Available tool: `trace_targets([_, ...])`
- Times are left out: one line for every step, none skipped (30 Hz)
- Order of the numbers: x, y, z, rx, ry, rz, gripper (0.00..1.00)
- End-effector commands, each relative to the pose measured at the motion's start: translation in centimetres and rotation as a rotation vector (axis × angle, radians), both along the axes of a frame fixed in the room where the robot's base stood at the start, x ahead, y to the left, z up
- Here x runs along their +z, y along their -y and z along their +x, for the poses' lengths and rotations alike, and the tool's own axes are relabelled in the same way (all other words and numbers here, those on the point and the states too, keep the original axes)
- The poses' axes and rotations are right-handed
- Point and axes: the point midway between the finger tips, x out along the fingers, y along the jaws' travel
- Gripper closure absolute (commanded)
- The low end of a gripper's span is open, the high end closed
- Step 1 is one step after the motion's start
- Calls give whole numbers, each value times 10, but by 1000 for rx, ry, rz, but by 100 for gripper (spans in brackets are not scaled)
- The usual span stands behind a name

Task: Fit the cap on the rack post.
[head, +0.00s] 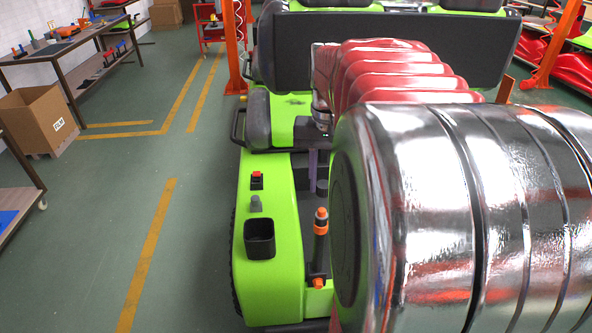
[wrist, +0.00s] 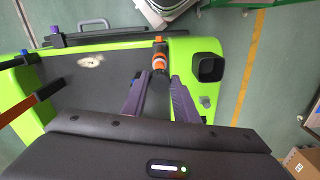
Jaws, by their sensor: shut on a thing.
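The rack post (head: 320,250) stands upright on the green cart, dark with orange rings and an orange tip. In the wrist view the post's orange-ringed part (wrist: 159,58) shows just beyond my fingertips. My gripper (head: 314,183) has purple fingers pointing down, above and slightly behind the post in the head view. In the wrist view my gripper (wrist: 157,84) is shut on a dark round cap (wrist: 158,92). The cap also shows in the head view (head: 322,187), with a gap between it and the post's tip. My arm hides the cart to the right.
A black square cup (head: 260,239), a grey knob (head: 255,203) and a red switch (head: 257,179) sit on the cart's green side panel. A dark seat (head: 258,119) is behind. Open floor lies left, with a cardboard box (head: 38,119) and a workbench (head: 75,43).

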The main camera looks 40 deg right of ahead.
Motion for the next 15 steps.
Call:
trace_targets([0,0,0,13,0,0,99])
trace_targets([0,0,0,24,0,0,99])
trace_targets([0,0,0,40,0,0,99])
trace_targets([0,0,0,57,0,0,99])
trace_targets([0,0,0,73,0,0,99])
trace_targets([0,-1,-1,98,0,0,100])
trace_targets([0,-1,-1,119,0,0,100])
trace_targets([-3,-1,-1,117,-1,2,100])
trace_targets([-7,-1,-1,116,-1,2,100])
trace_targets([-10,-1,-1,115,-1,2,100])
trace_targets([-12,-1,-1,115,-1,2,100])
trace_targets([-15,-1,-1,115,-1,2,100])
trace_targets([-18,-1,-1,115,-1,2,100])
trace_targets([-21,-1,-1,115,-1,1,100])
trace_targets([-24,-1,-1,114,-1,2,100])
